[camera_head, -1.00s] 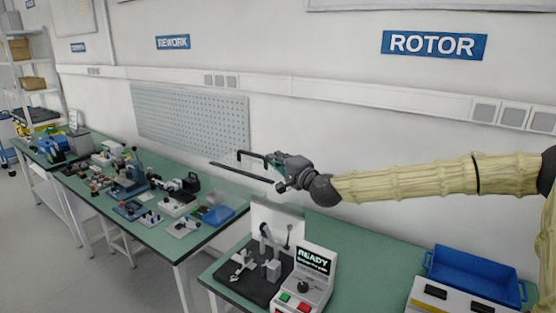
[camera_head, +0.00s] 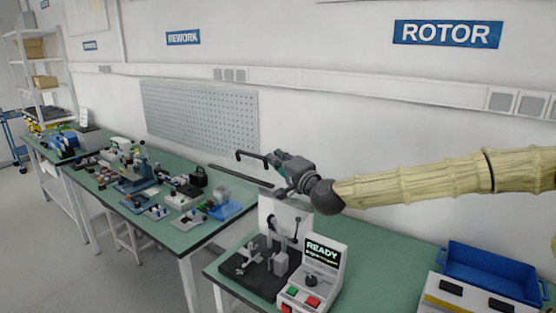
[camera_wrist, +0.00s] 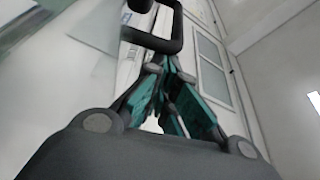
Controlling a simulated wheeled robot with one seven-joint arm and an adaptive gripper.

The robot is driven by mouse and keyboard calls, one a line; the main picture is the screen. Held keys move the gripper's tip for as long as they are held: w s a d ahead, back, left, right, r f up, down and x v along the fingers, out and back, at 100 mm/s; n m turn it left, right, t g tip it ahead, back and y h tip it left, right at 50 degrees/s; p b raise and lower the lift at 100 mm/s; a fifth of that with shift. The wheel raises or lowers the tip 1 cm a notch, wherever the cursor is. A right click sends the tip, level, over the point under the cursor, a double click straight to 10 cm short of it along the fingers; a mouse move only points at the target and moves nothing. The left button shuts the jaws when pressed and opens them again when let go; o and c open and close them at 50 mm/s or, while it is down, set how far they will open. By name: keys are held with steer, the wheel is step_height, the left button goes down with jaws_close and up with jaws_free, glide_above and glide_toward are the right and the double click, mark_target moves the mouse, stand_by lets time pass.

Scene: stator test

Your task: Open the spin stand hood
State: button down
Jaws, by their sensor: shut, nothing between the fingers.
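The spin stand (camera_head: 240,284) is on the green bench, with a dark base, grey fixtures and a white back panel (camera_head: 272,212). Its control box (camera_head: 322,262) shows READY. A black U-shaped handle (camera_head: 252,154) and a long dark bar (camera_head: 235,175) are high above the stand; they look like parts of the raised hood, whose clear panel I cannot make out. My gripper (camera_head: 272,160) is shut and empty, its tips beside the handle's right end. In the wrist view the handle (camera_wrist: 152,42) crosses just beyond the green fingers (camera_wrist: 165,85); contact is unclear.
A blue bin (camera_head: 490,272) and a white box with dark buttons (camera_head: 462,296) stand on the bench at right. Another bench (camera_head: 150,228) with several tools is at left, across a gap. The wall with a pegboard (camera_head: 200,117) is behind.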

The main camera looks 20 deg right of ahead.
steer(key=shift+w+d, duration=0.1)
steer(key=shift+w+d+r, duration=0.1)
steer(key=shift+d, duration=0.1)
steer(key=shift+w+d+r+b, duration=0.2)
steer(key=shift+w+d+b, duration=0.2)
steer(key=shift+d, duration=0.2)
steer(key=shift+w+d+r+b, duration=0.15)
steer(key=shift+w+d+b, duration=0.25)
steer(key=shift+d, duration=0.2)
steer(key=r+b+v, duration=0.1)
steer(key=b+v, duration=0.2)
steer(key=v, duration=0.6)
steer(key=shift+s+d+f, duration=0.35)
steer(key=shift+f, duration=0.15)
